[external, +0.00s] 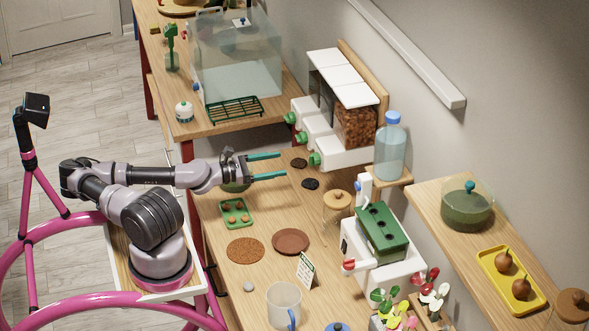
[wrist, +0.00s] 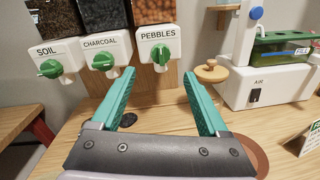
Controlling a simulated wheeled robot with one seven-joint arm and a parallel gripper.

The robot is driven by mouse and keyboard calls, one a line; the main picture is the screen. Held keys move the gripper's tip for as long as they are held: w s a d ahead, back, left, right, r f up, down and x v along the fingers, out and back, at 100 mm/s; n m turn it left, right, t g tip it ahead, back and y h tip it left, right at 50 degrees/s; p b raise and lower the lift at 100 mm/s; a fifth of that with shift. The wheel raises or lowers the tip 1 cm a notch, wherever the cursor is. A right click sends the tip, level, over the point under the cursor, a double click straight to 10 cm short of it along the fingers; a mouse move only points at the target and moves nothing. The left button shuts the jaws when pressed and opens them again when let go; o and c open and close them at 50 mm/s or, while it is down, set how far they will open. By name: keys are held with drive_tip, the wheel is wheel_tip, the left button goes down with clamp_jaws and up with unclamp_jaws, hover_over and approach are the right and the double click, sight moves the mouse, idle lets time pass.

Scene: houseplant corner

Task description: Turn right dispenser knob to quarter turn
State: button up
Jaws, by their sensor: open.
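The right dispenser, labelled PEBBLES in the wrist view, has a green knob (wrist: 161,54) on its white front. Its grip bar looks near upright there, while the charcoal knob (wrist: 103,62) and soil knob (wrist: 50,68) look turned more sideways. In the external view the pebbles knob (external: 314,160) is the nearest of the three, below the brown pebbles (external: 357,124). My gripper (external: 284,165) is open and empty, its teal fingers pointing at the dispensers. In the wrist view the gripper (wrist: 159,74) has its fingers either side of the line to the pebbles knob, short of it.
A blue-capped bottle (external: 391,146) stands on a shelf right of the dispensers. A small round wooden stand (external: 337,200) and a white machine with a green tank (external: 381,233) are beyond my gripper.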

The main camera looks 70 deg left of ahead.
sight(314, 160)
drive_tip(key=w, duration=0.9)
drive_tip(key=shift+w+d, duration=0.4)
clamp_jaws()
drive_tip(key=shift+m, duration=0.5)
drive_tip(key=shift+d+f+m+g+y, duration=0.1)
drive_tip(key=shift+d+m+g+y, duration=0.15)
drive_tip(key=shift+m, duration=3.7)
drive_tip(key=shift+f+m+g+y, duration=0.15)
drive_tip(key=shift+m+y, duration=0.2)
drive_tip(key=shift+m, duration=3.6)
